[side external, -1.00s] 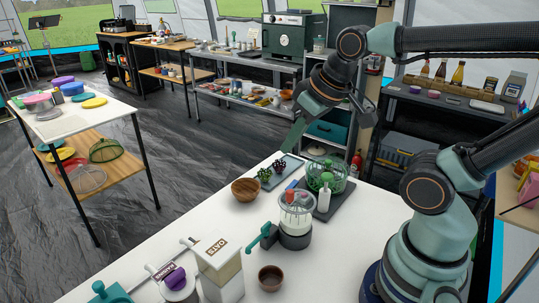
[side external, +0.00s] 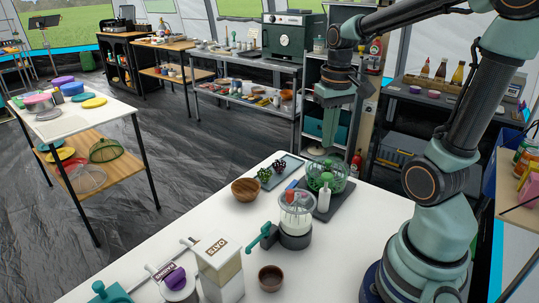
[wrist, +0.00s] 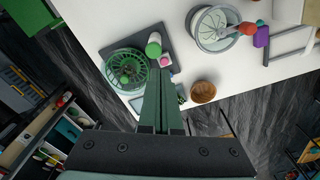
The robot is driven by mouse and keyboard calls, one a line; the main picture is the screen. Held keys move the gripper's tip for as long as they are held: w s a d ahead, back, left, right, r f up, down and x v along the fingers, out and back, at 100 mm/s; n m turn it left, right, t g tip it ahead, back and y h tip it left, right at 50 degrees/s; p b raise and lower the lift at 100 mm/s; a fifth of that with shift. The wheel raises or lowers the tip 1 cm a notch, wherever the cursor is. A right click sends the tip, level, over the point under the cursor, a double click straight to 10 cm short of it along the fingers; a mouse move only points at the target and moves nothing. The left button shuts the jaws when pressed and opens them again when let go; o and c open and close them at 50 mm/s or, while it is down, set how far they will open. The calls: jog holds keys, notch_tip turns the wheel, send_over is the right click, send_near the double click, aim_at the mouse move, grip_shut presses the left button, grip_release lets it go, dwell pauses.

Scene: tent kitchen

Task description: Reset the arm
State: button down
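My gripper (side external: 330,140) hangs with its fingers pointing down, above the far right part of the white worktable (side external: 345,240). In the wrist view its two green fingers (wrist: 163,76) lie together with only a thin seam between them, and I see nothing held. Below it is a green wire basket (side external: 326,176) on a dark board, also in the wrist view (wrist: 126,68). A white bottle with a green top (side external: 324,197) stands beside the basket. The fingers appear clear of both.
The table also carries a wooden bowl (side external: 245,189), a clear-topped appliance (side external: 295,220), a small brown bowl (side external: 270,278) and an oats box (side external: 219,270). A small tray (side external: 281,170) lies at the far edge.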

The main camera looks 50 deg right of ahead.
jog(key=shift+s+d+f, duration=0.1)
jog(key=shift+d+f, duration=0.1)
jog(key=shift+f, duration=0.95)
jog(key=shift+s+d+f, duration=0.1)
jog(key=shift+d+f, duration=0.1)
jog(key=shift+f, duration=1)
jog(key=shift+s+d+f, duration=0.1)
jog(key=shift+d+f, duration=0.1)
jog(key=shift+f, duration=0.95)
